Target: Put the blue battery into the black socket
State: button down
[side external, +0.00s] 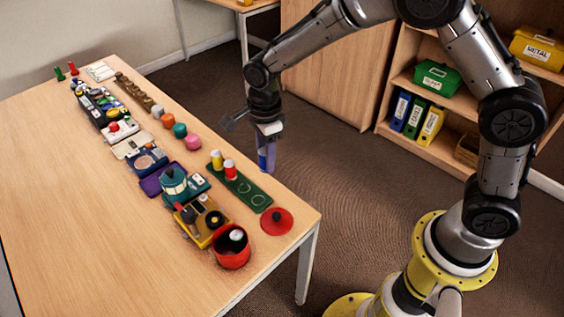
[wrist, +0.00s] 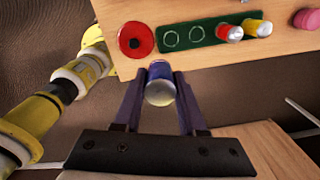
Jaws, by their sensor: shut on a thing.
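My gripper (side external: 267,148) is shut on the blue battery (side external: 266,161), which hangs roughly upright below the fingers, beyond the table's right edge. In the wrist view the battery (wrist: 160,88) sits between the two fingers (wrist: 160,78), with its silver end toward the camera. A black round part (side external: 215,219) shows on a yellow block (side external: 201,233) near the table's front corner; I cannot tell whether it is the black socket. A green board (side external: 238,188) carries a yellow battery (side external: 217,159), a red battery (side external: 230,169) and two empty outlined rings.
A red pot (side external: 232,256) and a red lid (side external: 277,221) are near the table corner. A teal device (side external: 174,186) and rows of small objects stretch back along the table (side external: 80,230). The table's left side is clear. A shelf (side external: 400,130) stands behind.

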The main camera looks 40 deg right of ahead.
jog(key=w+a+f, duration=0.2)
jog(key=w+a, duration=0.3)
jog(key=a, duration=0.4)
jog(key=shift+n, duration=0.6)
jog(key=shift+a+f, duration=0.85)
jog(key=shift+f, duration=0.65)
jog(key=shift+a+f, duration=0.9)
jog(key=shift+f, duration=0.65)
jog(key=shift+a+f, duration=0.85)
jog(key=shift+f, duration=0.65)
jog(key=shift+f, duration=0.6)
jog(key=c, duration=0.8)
grip_release()
jog(key=shift+o, duration=0.2)
notch_tip(320, 180, up, 11)
